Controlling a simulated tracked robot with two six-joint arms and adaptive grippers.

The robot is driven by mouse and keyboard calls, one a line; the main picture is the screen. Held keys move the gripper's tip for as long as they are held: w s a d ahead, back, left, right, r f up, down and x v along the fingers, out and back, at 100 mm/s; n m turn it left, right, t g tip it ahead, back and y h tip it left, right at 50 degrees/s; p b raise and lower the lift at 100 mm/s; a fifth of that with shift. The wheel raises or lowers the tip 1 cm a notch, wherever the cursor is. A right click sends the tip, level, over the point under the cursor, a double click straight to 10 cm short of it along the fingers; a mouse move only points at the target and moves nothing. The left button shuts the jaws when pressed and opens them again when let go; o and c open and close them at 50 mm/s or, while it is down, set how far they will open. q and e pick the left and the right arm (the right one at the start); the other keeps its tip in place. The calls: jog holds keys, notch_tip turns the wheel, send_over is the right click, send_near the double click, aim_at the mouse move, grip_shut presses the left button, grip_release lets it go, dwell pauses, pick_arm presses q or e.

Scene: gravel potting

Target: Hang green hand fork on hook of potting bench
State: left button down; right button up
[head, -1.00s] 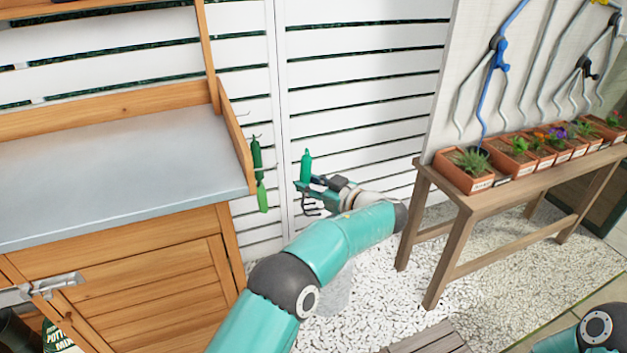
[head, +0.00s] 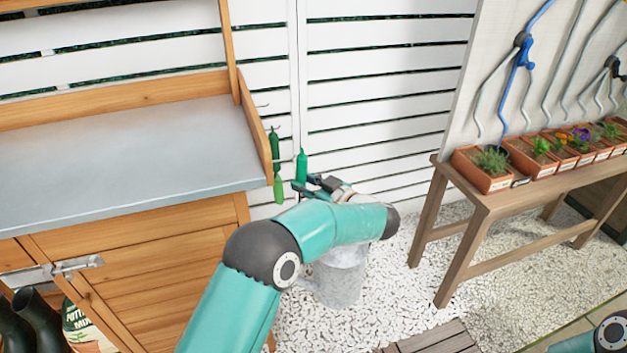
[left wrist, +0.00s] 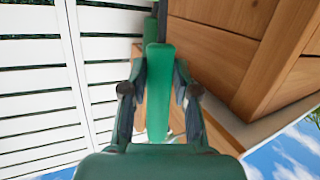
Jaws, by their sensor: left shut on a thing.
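My left gripper (head: 304,185) is shut on the green hand fork (head: 301,166), whose handle stands upright above the fingers in the head view. The left wrist view shows the handle (left wrist: 158,95) between the two fingers (left wrist: 158,80). The tines are hidden. The potting bench (head: 120,150) is on the left. Its right side panel bears thin hooks (head: 264,106). A dark green tool (head: 274,148) and a lighter green one (head: 278,188) hang there, just left of the held fork. I cannot tell whether the fork touches them. My right gripper is out of view.
A white slatted fence (head: 380,90) stands behind. A metal watering can (head: 340,278) sits on the gravel below my left arm. A wooden table (head: 470,205) with several planted pots stands at the right. Black boots (head: 35,318) are at the lower left.

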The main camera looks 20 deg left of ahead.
pick_arm(q)
jog(key=shift+s+a, duration=0.2)
jog(key=shift+a, duration=0.05)
jog(key=shift+s+a+f+b, duration=0.35)
jog(key=shift+a+b, duration=0.2)
jog(key=shift+b, duration=0.25)
jog(key=shift+s+a+f+b, duration=0.25)
jog(key=shift+a+b, duration=0.25)
jog(key=shift+b, duration=0.25)
jog(key=c, duration=0.8)
grip_release()
